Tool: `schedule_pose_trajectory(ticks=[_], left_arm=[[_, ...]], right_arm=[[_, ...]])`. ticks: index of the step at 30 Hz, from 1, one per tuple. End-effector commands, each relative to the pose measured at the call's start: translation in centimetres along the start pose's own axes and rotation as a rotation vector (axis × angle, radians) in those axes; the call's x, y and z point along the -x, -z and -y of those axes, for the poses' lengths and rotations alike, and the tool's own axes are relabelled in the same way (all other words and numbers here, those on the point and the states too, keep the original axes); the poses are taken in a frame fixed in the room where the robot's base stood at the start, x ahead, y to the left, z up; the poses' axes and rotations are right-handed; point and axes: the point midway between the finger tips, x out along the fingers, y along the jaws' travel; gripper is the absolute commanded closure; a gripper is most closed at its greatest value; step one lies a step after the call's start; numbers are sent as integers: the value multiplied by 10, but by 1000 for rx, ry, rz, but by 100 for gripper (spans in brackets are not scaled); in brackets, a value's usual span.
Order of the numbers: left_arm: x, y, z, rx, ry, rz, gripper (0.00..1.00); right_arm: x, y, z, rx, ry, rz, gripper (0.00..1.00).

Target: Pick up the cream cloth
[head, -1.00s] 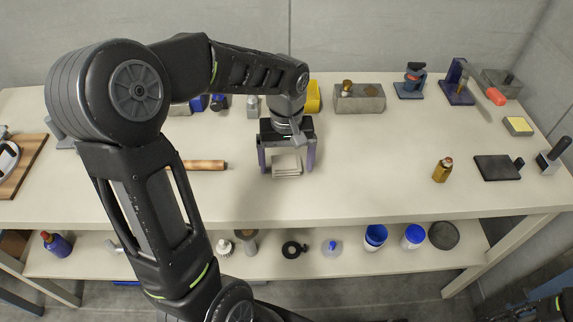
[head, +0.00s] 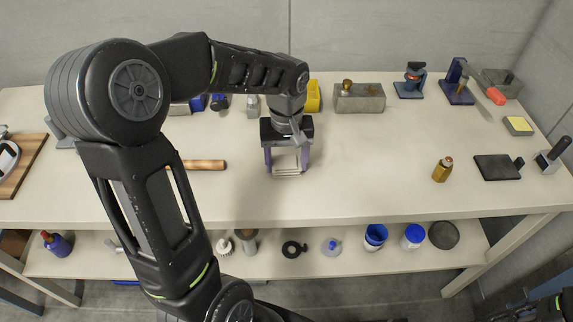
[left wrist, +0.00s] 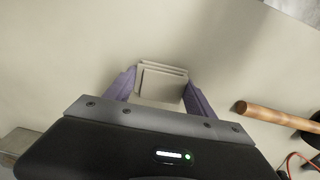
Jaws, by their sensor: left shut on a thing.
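The cream cloth (head: 288,171) is a small folded pale square on the bench top, between the purple fingers of my left gripper (head: 287,170). In the left wrist view the cloth (left wrist: 160,82) shows its stacked, folded layers, with a finger against each side. My left gripper (left wrist: 160,92) is shut on it, pointing down. The cloth appears to be at bench level; I cannot tell whether it is lifted. Part of the cloth is hidden by the gripper body. My right gripper does not show; only a bit of dark arm shows at the lower right corner.
A wooden rod (head: 208,165) lies left of the gripper. A grey block (head: 359,99), a yellow item (head: 313,96) and blue stands line the back. An amber bottle (head: 443,169) stands to the right. The bench between cloth and bottle is clear. A lower shelf (head: 200,262) holds several containers.

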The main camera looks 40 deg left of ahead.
Motion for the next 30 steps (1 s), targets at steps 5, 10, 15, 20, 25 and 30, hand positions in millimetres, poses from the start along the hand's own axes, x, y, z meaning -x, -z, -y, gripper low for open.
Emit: schedule_pose_trajectory(ticks=[5, 10, 15, 20, 25, 30], left_arm=[[0, 0, 0, 0, 0, 0, 71], [0, 0, 0, 0, 0, 0, 76], [2, 0, 0, 0, -1, -1, 76], [17, 1, 0, 0, -2, -4, 76], [48, 1, -1, 0, -3, -5, 76], [80, 1, 0, 0, -2, -4, 76]], right_arm=[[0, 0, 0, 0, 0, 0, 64], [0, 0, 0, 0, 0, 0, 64], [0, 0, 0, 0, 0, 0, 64], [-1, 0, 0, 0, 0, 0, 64], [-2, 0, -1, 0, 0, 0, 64], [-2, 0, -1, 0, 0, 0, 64]])
